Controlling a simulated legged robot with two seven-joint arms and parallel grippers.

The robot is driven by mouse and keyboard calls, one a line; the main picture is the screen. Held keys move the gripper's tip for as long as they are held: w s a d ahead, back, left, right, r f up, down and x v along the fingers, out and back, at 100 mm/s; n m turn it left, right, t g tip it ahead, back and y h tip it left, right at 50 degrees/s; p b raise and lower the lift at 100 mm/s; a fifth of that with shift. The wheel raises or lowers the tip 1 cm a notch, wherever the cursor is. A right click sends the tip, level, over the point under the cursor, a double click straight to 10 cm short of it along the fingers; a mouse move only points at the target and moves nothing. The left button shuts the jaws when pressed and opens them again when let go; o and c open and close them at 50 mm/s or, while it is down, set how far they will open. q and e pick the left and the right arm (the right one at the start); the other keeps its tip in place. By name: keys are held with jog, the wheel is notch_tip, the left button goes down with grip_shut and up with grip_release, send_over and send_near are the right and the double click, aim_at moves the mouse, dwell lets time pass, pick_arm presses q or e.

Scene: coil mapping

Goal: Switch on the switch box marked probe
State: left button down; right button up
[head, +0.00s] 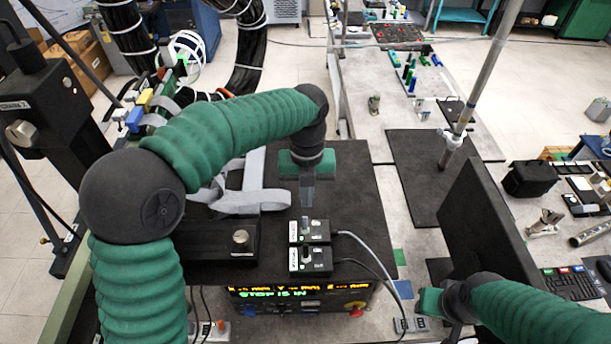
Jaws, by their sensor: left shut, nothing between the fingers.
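Two small black switch boxes stand one in front of the other on the dark top of the control unit. The rear box (318,236) and the front box (320,264) each have a small toggle on top and a white label too small to read, so I cannot tell which is marked probe. My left gripper (307,200) points down just behind and above the rear box, fingers shut and empty. Whether it touches the rear toggle is unclear. My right gripper (428,302) is at the lower right, apart from the boxes; its fingers do not show clearly.
Cables run right from both boxes. A lit display (300,293) below them reads "STOP IS IN" on one line. A grey strap (240,200) and a black block with a metal knob (240,238) lie to the left. A dark monitor (490,215) stands at the right.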

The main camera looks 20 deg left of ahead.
pick_arm(q)
notch_tip(320, 180, up, 9)
jog(key=a, duration=0.1)
jog(key=shift+w+a+b, duration=0.15)
jog(key=shift+w+b, duration=0.05)
jog(key=shift+b, duration=0.25)
pick_arm(e)
jog(key=shift+a+f, duration=0.4)
jog(key=shift+f, duration=0.2)
pick_arm(q)
jog(key=shift+d+f, duration=0.1)
jog(key=shift+d, duration=0.15)
pick_arm(e)
jog(key=shift+d, duration=0.25)
